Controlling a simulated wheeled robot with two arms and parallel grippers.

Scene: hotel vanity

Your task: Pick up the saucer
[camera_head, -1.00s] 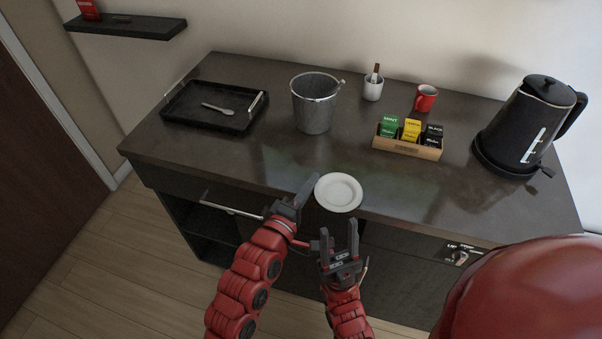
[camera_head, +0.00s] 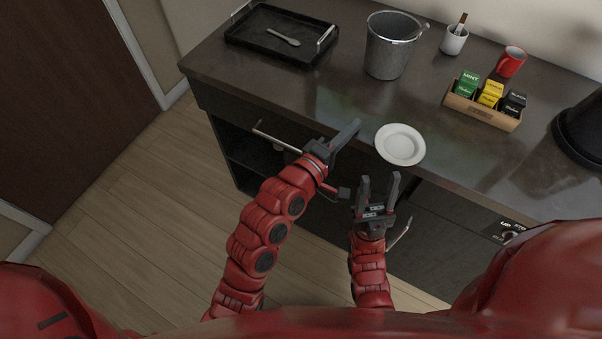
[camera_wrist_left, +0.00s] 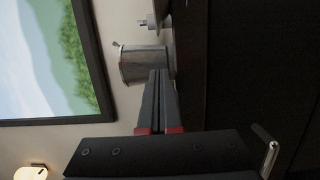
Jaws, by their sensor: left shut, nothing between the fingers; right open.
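The white saucer (camera_head: 400,145) lies flat on the dark counter, near its front edge, in the head view. My left gripper (camera_head: 353,129) is shut and empty, just left of the saucer and apart from it, by the counter's front edge. In the left wrist view its fingers (camera_wrist_left: 160,75) are together with nothing between them. My right gripper (camera_head: 379,182) is open and empty, in front of the counter edge, below the saucer in the picture. The saucer cannot be made out in the left wrist view.
A metal ice bucket (camera_head: 390,48) stands behind the saucer. A black tray (camera_head: 251,47) with a spoon is at the left, and a wooden tea box (camera_head: 483,112) at the right. A red mug (camera_head: 511,62) and white cup (camera_head: 454,41) stand behind. Counter around the saucer is clear.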

